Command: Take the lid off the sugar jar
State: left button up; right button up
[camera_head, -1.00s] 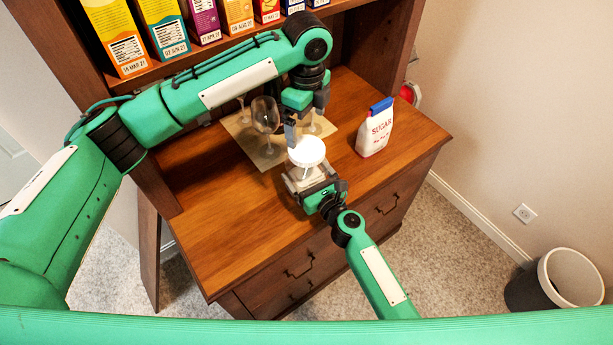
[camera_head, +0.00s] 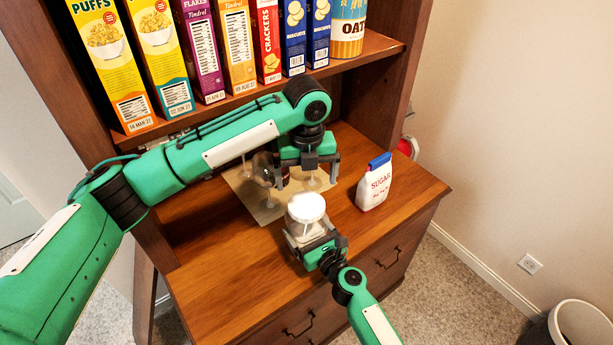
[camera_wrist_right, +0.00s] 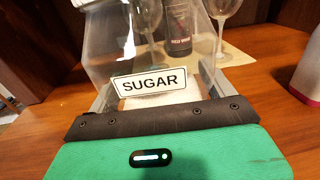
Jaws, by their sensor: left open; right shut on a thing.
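The sugar jar (camera_head: 300,231) is clear, with a pale filling and a white lid (camera_head: 306,207) on top. In the right wrist view its SUGAR label (camera_wrist_right: 149,84) faces me. My right gripper (camera_head: 314,244) is shut on the jar's body from the front right, over the counter. My left gripper (camera_head: 307,178) is open and empty, its two fingers spread just behind and above the lid. I cannot tell whether the lid sits loose or tight.
A SUGAR bag (camera_head: 374,184) with a blue top stands right on the wooden counter (camera_head: 230,257). Wine glasses (camera_head: 265,169) stand on a mat (camera_head: 240,187) behind the jar, partly hidden by my left arm. A dark bottle (camera_wrist_right: 180,30) shows there too. Cereal boxes line the shelf above.

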aim_at(307, 203)
pick_arm(q)
jog(key=m, duration=0.4)
jog(key=shift+m, duration=0.3)
jog(key=m, duration=0.3)
jog(key=shift+m, duration=0.3)
jog(key=shift+f, duration=4.05)
